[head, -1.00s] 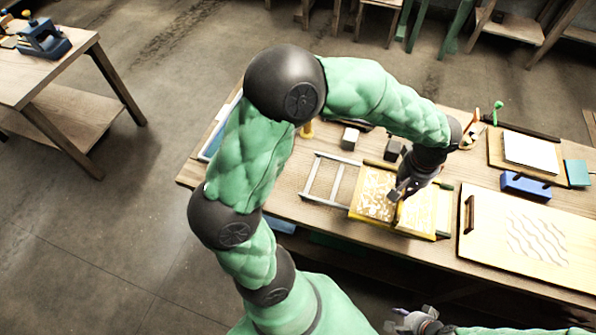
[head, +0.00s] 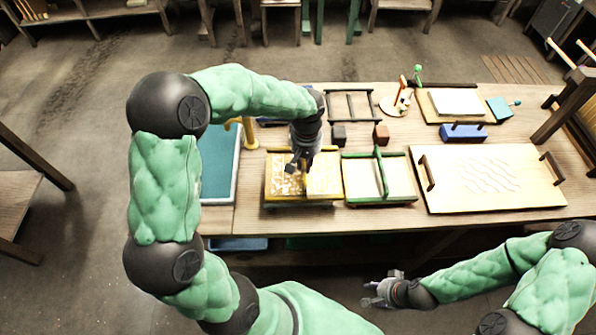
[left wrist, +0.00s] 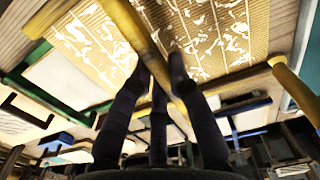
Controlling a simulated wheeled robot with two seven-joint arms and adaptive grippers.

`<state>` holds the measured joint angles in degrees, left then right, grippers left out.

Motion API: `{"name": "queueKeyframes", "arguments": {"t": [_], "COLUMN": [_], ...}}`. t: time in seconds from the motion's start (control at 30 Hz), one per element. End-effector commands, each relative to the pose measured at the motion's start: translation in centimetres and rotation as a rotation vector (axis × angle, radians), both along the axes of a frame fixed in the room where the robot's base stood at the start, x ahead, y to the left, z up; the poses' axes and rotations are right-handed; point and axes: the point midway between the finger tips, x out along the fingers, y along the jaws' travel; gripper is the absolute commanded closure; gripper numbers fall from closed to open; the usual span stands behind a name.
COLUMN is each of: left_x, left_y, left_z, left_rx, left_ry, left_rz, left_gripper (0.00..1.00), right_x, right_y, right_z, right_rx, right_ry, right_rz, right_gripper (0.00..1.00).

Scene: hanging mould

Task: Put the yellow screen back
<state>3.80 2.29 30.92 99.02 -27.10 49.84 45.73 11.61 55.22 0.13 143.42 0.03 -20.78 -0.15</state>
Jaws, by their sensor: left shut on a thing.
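The yellow screen (head: 325,181), with a white pattern on its mesh, is level at the table's front left, left of the green-framed screen (head: 400,178). My left gripper (head: 297,164) is shut on its yellow middle bar from above. The left wrist view shows the bar (left wrist: 135,28) between my fingers and the patterned mesh (left wrist: 215,30) on both sides. The place where the grey frame showed earlier is covered by the screen. I cannot tell whether the screen rests there or is just above. My right gripper (head: 370,292) is empty and looks open, in front of the table.
A grey block (head: 339,136), a brown block (head: 381,136) and a dark frame (head: 352,104) are behind. A wooden board (head: 480,180) with handles fills the right.

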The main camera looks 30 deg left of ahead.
Motion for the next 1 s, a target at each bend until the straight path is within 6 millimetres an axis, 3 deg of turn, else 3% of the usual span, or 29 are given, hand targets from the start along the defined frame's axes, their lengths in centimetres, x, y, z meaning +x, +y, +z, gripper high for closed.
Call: {"name": "queueKeyframes", "arguments": {"t": [0.1, 0.43, 0.6, 1.0], "left_x": [0.3, 0.7, 0.6, 0.7], "left_y": [1.3, 2.8, 2.6, 2.6], "left_z": [-1.6, -3.4, -5.9, -6.5], "left_rx": [0.000, 0.001, 0.000, 0.000], "left_ry": [0.000, -0.001, 0.000, -0.002], "left_rz": [0.003, 0.003, 0.001, 0.001], "left_gripper": [1.00, 1.00, 1.00, 1.00], "right_x": [0.0, 0.0, 0.0, 0.0], "right_y": [0.0, 0.0, 0.0, 0.0], "right_z": [-0.6, -1.2, -1.9, -2.1], "right_rx": [0.000, 0.000, 0.000, 0.000], "right_ry": [0.000, 0.000, 0.000, 0.000], "right_rz": [0.000, 0.000, 0.000, 0.000], "right_gripper": [0.60, 0.60, 0.60, 0.60]}}
